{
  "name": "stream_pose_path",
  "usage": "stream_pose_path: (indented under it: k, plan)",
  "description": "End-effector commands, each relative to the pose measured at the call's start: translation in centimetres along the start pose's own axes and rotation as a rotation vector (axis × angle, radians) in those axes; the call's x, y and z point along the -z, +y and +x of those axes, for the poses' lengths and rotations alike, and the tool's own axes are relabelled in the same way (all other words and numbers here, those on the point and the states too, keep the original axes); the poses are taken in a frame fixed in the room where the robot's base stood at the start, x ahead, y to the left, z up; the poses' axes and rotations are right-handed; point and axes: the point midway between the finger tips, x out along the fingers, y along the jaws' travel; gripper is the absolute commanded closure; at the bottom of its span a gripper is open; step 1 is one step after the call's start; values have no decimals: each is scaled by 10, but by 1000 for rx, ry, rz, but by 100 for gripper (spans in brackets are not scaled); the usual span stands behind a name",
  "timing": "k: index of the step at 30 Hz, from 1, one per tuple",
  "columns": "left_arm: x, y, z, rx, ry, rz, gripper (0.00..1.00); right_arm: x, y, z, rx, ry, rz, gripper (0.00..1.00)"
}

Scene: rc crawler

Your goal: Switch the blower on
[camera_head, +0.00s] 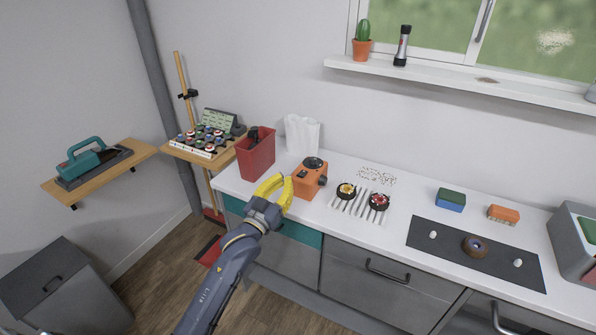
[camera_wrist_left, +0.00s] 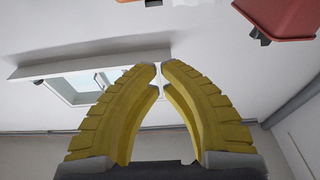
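An orange box-like device (camera_head: 310,179) with a round black top and a dark knob on its side stands on the white counter, just right of my left gripper. A teal handled device (camera_head: 86,160) with a dark nozzle lies on the wooden wall shelf at the left. I cannot tell for sure which one is the blower. My left gripper (camera_head: 286,181) has yellow fingers over the counter's front edge, apart from the orange device as far as I can tell. In the left wrist view the fingertips (camera_wrist_left: 160,66) come together with nothing between them. My right gripper is not in view.
A red bin (camera_head: 256,155) stands behind my left gripper and a white paper bag (camera_head: 302,135) behind the orange device. Two small wheels (camera_head: 378,201) lie on a white rack to the right. A dark mat (camera_head: 431,259) lies further right.

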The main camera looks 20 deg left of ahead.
Motion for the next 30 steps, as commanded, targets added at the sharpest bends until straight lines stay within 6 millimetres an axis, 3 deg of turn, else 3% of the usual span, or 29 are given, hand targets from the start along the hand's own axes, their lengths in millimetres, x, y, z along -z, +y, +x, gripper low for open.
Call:
stream_pose_path:
  k: [10,27,30]
  plan:
    - [0,0,10,0,0,0,100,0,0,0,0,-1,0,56]
    - [0,0,103,1,1,0,100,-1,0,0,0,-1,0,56]
    - [-16,0,95,1,-5,-1,100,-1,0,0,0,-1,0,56]
